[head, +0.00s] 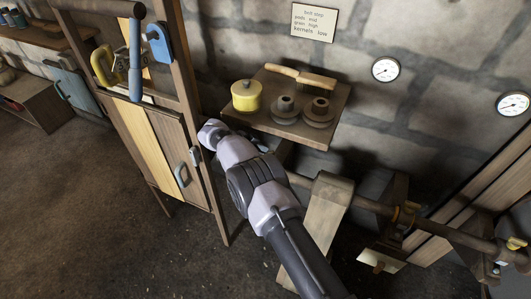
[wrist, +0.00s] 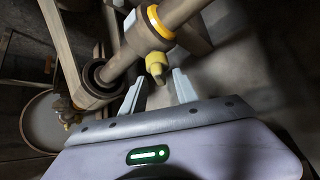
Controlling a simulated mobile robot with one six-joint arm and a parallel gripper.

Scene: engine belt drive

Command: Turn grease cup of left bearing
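In the wrist view, a small yellow grease cup (wrist: 157,63) hangs from the underside of a dark bearing housing (wrist: 147,36) around a shaft (wrist: 118,66). My gripper (wrist: 158,80) is open. Its two pale fingers point at the cup, one on each side, with gaps visible; I cannot tell how deep the cup sits between them. The shaft (head: 372,205) shows there to the right of my arm.
A wooden shelf (head: 240,112) with a yellow tin (head: 246,96) and two dark stepped round parts is above and beside my arm. A wooden cabinet (head: 165,140) stands at left. A post (head: 322,215) is close to my arm's right. Open floor lies at far left.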

